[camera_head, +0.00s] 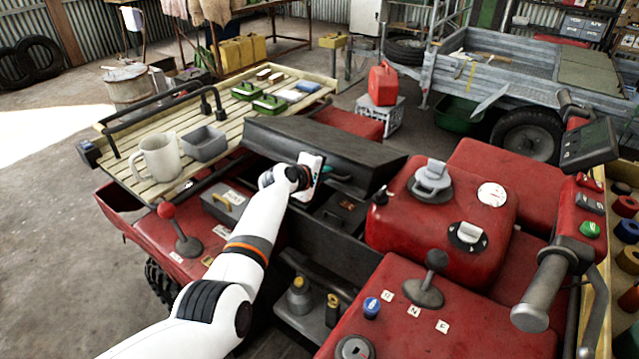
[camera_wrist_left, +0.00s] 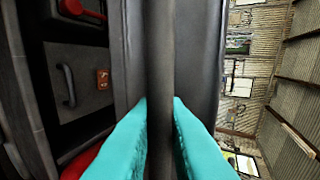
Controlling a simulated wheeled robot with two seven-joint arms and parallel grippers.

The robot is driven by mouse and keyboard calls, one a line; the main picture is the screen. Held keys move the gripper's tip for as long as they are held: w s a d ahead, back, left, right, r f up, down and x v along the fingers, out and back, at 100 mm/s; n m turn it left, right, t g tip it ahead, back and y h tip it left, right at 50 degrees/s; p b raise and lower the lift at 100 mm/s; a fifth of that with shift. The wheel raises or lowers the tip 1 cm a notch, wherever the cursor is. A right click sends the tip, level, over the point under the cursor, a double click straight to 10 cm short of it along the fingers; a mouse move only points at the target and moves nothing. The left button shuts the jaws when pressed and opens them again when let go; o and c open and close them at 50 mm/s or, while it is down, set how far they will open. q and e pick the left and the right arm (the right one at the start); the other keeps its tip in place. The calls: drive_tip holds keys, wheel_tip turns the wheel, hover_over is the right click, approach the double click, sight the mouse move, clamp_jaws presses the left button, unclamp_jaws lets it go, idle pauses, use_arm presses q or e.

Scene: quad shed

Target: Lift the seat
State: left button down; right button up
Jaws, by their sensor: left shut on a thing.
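The black seat (camera_head: 325,150) of the red quad stands tilted up, with an open compartment below its near edge. It shows as a dark panel in the left wrist view (camera_wrist_left: 205,50). My left gripper (camera_head: 340,176) is at the seat's near edge, its teal fingers (camera_wrist_left: 160,125) closed on either side of a dark bar (camera_wrist_left: 160,50) that runs along the seat. Where the bar joins the seat is hidden. My right gripper is not in view.
A dark box with a handle (camera_wrist_left: 85,80) sits in the compartment. The red tank (camera_head: 445,215) and handlebar grip (camera_head: 545,290) are to the right. The slatted rack behind the seat holds a mug (camera_head: 160,158), a grey bin (camera_head: 204,143) and green boxes (camera_head: 269,103).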

sight(335, 158)
use_arm(q)
drive_tip(key=shift+w+d+r+b, duration=0.45)
drive_tip(key=shift+w+r+b, duration=0.25)
drive_tip(key=shift+r, duration=0.4)
drive_tip(key=shift+w+d+r+b, duration=0.45)
drive_tip(key=shift+w+r+b, duration=0.2)
drive_tip(key=shift+r+b, duration=0.35)
drive_tip(key=shift+w+d+r+b, duration=0.45)
drive_tip(key=shift+w+r+b, duration=0.2)
drive_tip(key=shift+r, duration=0.55)
drive_tip(key=c, duration=1.5)
unclamp_jaws()
drive_tip(key=shift+s+a+r+p, duration=0.2)
drive_tip(key=shift+r+p, duration=0.1)
drive_tip(key=shift+p, duration=0.45)
drive_tip(key=p+v, duration=0.2)
drive_tip(key=v, duration=0.9)
drive_tip(key=shift+s, duration=0.15)
